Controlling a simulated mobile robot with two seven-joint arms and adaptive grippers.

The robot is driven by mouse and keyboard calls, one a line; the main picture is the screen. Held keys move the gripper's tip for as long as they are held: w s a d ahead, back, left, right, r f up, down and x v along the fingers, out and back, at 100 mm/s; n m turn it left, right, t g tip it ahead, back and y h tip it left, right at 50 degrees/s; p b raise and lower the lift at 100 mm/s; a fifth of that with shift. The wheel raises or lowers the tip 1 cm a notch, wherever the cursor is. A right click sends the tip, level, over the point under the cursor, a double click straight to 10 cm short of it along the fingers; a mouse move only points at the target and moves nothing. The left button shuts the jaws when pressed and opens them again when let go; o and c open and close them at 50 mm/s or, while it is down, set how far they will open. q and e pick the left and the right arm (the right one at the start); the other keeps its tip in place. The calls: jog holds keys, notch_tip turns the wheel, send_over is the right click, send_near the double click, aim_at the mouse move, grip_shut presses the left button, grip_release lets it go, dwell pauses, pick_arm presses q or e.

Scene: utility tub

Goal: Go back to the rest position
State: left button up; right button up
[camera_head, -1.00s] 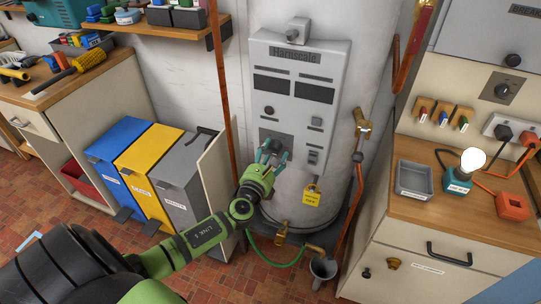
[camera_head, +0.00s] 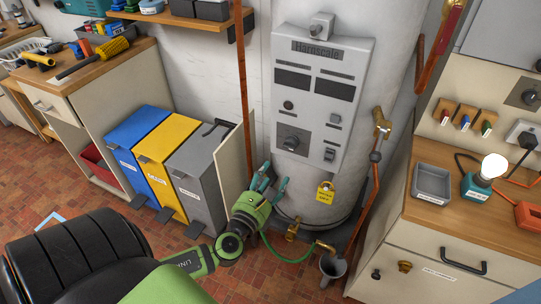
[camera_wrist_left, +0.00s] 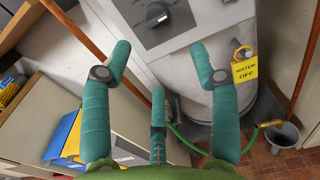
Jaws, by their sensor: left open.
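My left gripper (camera_head: 270,186) is green with teal fingers. It is open and empty, in front of the lower left side of the white boiler (camera_head: 345,110). In the left wrist view its teal fingers (camera_wrist_left: 165,80) stand apart with nothing between them. The boiler's control panel (camera_head: 322,95) is above the gripper, and its dark knob (camera_head: 291,143) sits on a grey plate. The knob also shows at the top of the left wrist view (camera_wrist_left: 157,14), beyond the fingers and apart from them. My right gripper is in neither view.
Blue (camera_head: 139,140), yellow (camera_head: 166,155) and grey (camera_head: 200,165) bins stand left of the gripper, with an open panel (camera_head: 235,165) close beside it. A vertical copper pipe (camera_head: 243,90) runs behind.

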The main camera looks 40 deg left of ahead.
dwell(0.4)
pick_arm(q)
jog(key=s+f+n+g, duration=0.3)
jog(key=s+f+n, duration=0.2)
jog(key=f, duration=0.5)
jog(key=s+a+f+n+g, duration=0.1)
jog(key=s+f+n+g, duration=0.35)
jog(key=f, duration=0.65)
jog(key=s+f+n+g, duration=0.35)
jog(key=f+n, duration=0.25)
jog(key=f, duration=0.4)
jog(key=s+d+f+n+g+h, duration=0.1)
jog(key=s+d+f+n+g, duration=0.1)
jog(key=s, duration=0.6)
jog(key=s+d+f+n+g+h, duration=0.1)
jog(key=s+d+f+n, duration=0.4)
jog(key=s+f+n, duration=0.2)
jog(key=s+d+f+n+g+h, duration=0.2)
jog(key=s+d+f+n, duration=0.2)
jog(key=s, duration=0.5)
jog(key=f+n, duration=0.1)
jog(key=n, duration=0.1)
jog(key=shift+d+n+g, duration=0.15)
jog(key=shift+n+g, duration=0.15)
jog(key=shift+n, duration=0.05)
jog(key=shift+s, duration=0.1)
